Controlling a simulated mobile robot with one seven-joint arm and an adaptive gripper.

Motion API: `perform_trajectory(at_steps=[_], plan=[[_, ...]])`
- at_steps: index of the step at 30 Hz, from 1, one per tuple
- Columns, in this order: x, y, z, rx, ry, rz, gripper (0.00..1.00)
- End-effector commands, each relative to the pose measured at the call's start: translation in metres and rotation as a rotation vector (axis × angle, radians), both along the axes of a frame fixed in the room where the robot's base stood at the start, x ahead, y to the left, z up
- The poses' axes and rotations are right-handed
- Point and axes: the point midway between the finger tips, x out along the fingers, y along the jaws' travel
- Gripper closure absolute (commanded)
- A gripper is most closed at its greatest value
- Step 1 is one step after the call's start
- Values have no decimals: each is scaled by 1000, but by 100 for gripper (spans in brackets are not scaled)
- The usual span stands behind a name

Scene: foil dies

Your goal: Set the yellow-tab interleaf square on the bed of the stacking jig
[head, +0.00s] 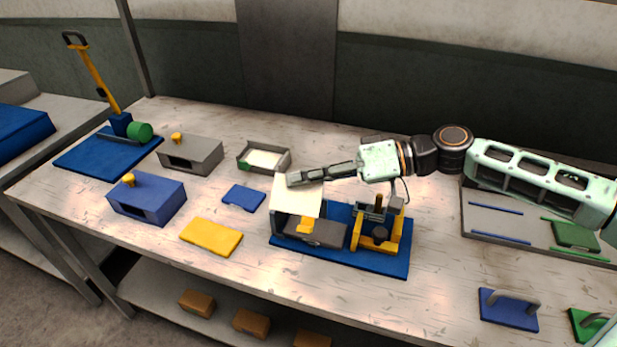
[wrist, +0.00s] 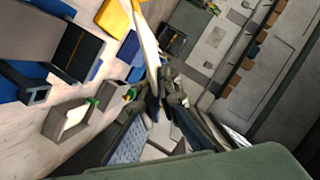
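My gripper (head: 305,178) is shut on a cream square sheet (head: 297,196), the interleaf, at its upper edge. The sheet hangs tilted over the left end of the stacking jig. A yellow tab (head: 306,225) shows at its lower edge. In the wrist view the sheet (wrist: 148,42) is seen nearly edge-on, running up from the fingertips (wrist: 163,104). The jig has a blue base (head: 392,262), a dark grey bed (head: 328,235) and a yellow clamp frame (head: 367,243) at the right. The sheet hides part of the bed; I cannot tell whether they touch.
A grey tray (head: 284,164) with pale sheets and a green tab stands behind left. A yellow slab (head: 211,237), a blue plate (head: 243,197), a blue die box (head: 147,202) and a grey die box (head: 191,155) lie left. A grey panel (head: 485,222) lies right.

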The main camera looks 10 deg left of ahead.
Motion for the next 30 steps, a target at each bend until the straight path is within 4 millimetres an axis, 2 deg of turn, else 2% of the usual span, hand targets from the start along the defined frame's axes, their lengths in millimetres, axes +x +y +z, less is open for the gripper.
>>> perform_trajectory(at_steps=[3,9,17,20,23,26,30], plan=[[-22,2,9,-2,-2,0,100],[-46,4,21,-1,-1,0,100],[-56,4,26,2,-1,-6,100],[-47,-3,27,6,2,-37,100],[-27,-21,27,17,3,-105,100],[0,-50,23,28,2,-209,100],[35,-101,11,37,0,-372,100]])
